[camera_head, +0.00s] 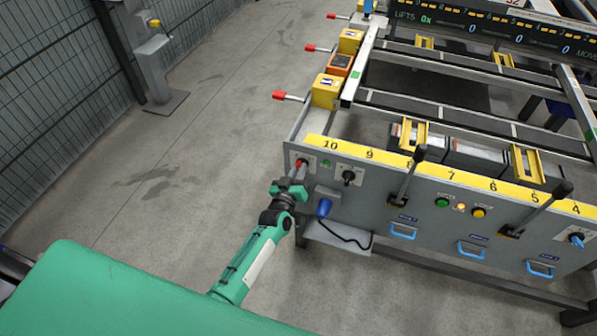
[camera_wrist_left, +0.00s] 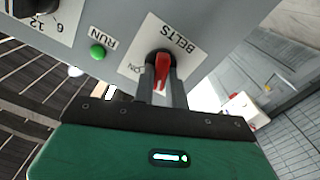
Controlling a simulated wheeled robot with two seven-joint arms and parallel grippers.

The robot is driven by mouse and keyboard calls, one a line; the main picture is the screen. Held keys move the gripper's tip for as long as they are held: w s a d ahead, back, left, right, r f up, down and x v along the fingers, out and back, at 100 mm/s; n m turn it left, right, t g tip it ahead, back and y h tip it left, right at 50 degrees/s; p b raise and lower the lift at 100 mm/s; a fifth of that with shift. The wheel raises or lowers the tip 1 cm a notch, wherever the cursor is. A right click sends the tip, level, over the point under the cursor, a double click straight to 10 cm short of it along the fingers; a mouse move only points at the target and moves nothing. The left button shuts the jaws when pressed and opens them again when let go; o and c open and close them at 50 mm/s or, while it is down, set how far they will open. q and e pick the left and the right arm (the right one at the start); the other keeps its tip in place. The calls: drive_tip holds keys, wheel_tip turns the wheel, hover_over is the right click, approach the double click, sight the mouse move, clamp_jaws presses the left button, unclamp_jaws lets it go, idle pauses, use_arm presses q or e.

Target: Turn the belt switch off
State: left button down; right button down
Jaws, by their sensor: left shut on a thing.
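The belt switch (camera_wrist_left: 162,68) has a red handle on a white plate marked BELTS, on the grey front panel of the runout table. In the head view the switch (camera_head: 301,163) is at the panel's left end, partly hidden by my gripper. My left gripper (camera_wrist_left: 162,88) is shut on the red handle, with a dark finger on each side of it. In the head view the left gripper (camera_head: 295,179) reaches the panel from below. The word ON shows on the plate, partly covered by a finger. My right gripper is not in view.
A green RUN lamp (camera_wrist_left: 97,52) sits beside the switch plate. A black knob (camera_head: 348,177), a blue plug (camera_head: 324,207) and black levers (camera_head: 407,177) are farther right on the panel. Red-handled yellow units (camera_head: 325,91) stick out above.

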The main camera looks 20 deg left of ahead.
use_arm(q)
drive_tip(key=n, duration=0.4)
drive_tip(key=shift+f+b, duration=0.1)
drive_tip(key=shift+b, duration=0.3)
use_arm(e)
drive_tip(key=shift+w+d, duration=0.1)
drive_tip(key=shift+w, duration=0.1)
use_arm(q)
drive_tip(key=c, duration=1.4)
unclamp_jaws()
drive_tip(key=shift+c, duration=0.2)
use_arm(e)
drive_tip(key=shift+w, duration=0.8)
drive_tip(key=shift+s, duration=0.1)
